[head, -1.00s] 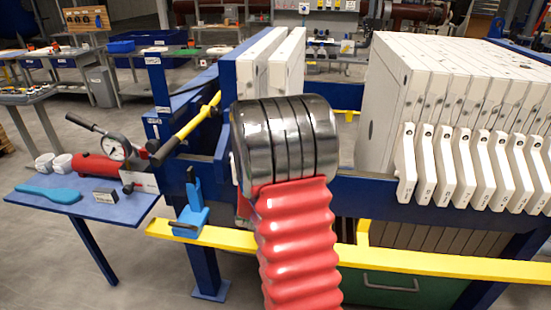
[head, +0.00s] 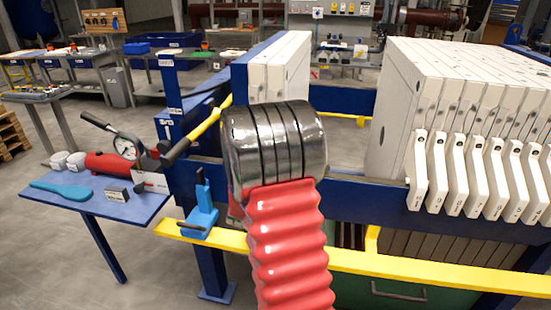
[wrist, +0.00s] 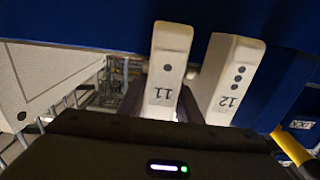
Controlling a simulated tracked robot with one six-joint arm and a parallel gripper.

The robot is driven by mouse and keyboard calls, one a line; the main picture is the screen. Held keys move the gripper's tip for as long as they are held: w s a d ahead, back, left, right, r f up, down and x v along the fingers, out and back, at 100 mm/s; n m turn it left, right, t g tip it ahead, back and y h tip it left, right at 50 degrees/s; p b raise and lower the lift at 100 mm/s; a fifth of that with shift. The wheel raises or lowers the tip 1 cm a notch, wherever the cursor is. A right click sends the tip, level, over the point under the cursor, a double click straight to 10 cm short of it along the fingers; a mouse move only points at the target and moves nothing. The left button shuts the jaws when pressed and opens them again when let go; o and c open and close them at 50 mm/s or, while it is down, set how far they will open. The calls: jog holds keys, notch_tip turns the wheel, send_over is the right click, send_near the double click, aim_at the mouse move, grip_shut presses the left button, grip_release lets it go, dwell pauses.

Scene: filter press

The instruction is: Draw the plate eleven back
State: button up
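Plate eleven shows in the wrist view as a white handle (wrist: 168,70) with "11" and one dot. The plate twelve handle (wrist: 232,75), with "12" and several dots, stands to its right, with a gap between them. The dark body of my gripper (wrist: 165,150) fills the bottom of the wrist view, close to handle 11. In the head view, two white plates (head: 282,72) stand against the blue end at the left. My arm hides their handles and my gripper there.
A stack of white plates (head: 450,90) with numbered handles stands at the right, across an open gap. A yellow rail (head: 430,265) runs along the press front. A blue side table (head: 95,200) with a red pump (head: 105,162) stands left. A blue clamp-like tool (head: 200,215) is near the rail.

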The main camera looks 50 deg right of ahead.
jog(key=shift+a, duration=0.1)
jog(key=v, duration=1.3)
jog(key=shift+s+a, duration=0.25)
jog(key=shift+f, duration=0.15)
